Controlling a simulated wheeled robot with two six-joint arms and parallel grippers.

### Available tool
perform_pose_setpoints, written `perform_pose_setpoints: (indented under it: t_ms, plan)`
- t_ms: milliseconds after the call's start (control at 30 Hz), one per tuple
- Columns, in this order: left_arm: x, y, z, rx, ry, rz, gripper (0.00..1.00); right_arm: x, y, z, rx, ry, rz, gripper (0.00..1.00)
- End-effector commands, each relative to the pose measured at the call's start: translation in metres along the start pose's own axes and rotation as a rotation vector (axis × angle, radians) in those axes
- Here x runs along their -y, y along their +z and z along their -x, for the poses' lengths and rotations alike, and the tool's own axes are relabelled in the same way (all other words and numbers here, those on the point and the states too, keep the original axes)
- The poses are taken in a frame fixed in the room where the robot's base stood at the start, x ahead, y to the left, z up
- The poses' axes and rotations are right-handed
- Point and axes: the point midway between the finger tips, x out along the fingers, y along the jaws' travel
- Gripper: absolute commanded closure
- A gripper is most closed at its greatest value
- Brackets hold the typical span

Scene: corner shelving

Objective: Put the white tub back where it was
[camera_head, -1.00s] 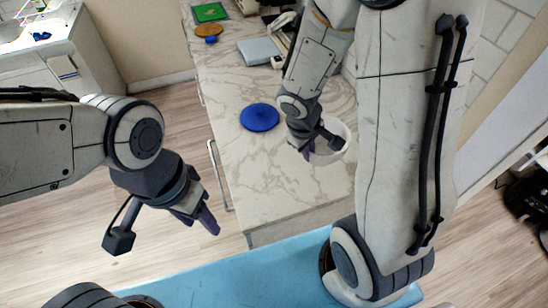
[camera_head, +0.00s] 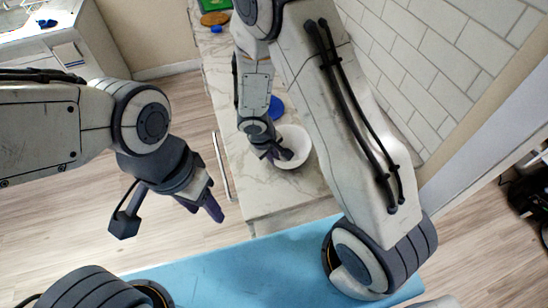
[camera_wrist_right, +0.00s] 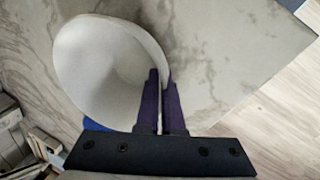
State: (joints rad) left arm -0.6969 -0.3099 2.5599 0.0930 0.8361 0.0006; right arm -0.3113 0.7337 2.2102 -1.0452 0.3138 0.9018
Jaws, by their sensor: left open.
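The white tub (camera_head: 297,141) is over the marble counter near its front end, with its opening facing up in the head view. My right gripper (camera_head: 280,155) is at its left side. In the right wrist view the tub (camera_wrist_right: 95,65) has its wall between the two close purple fingers (camera_wrist_right: 161,105), one inside and one outside, so the gripper is shut on it. I cannot tell whether the tub touches the counter. My left gripper (camera_head: 202,208) is open and empty, left of the counter above the floor.
A blue disc (camera_head: 276,106) lies on the counter just behind the tub, partly hidden by my right arm. An orange-brown disc (camera_head: 215,18) lies farther back. A white brick wall (camera_head: 420,70) rises on the right. The counter's front end (camera_head: 265,210) is bare.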

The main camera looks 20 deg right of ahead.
Motion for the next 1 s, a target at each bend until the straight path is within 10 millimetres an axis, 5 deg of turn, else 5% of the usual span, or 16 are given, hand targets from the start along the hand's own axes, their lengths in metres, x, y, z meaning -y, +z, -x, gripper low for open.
perform_pose_setpoints:
  t_ms: [333, 400, 433, 800, 1000]
  plan:
    - [0.0, 0.0, -0.006, 0.0, 0.0, 0.001, 0.5, 0.001, 0.0, -0.004, 0.0, 0.001, -0.001, 1.0]
    - [0.0, 0.0, -0.003, 0.0, 0.0, 0.001, 0.5, 0.0, 0.0, -0.002, 0.0, 0.0, -0.001, 0.69]
    - [0.0, 0.0, -0.003, 0.0, 0.0, 0.001, 0.5, 0.0, 0.0, -0.002, 0.0, 0.0, -0.001, 0.66]
    - [0.0, 0.0, 0.001, 0.0, 0.0, 0.0, 0.5, -0.001, 0.0, 0.002, 0.0, 0.0, 0.0, 0.66]
    - [-0.001, -0.001, 0.009, 0.0, 0.0, -0.001, 0.5, -0.001, -0.001, 0.032, -0.005, 0.0, -0.002, 0.66]
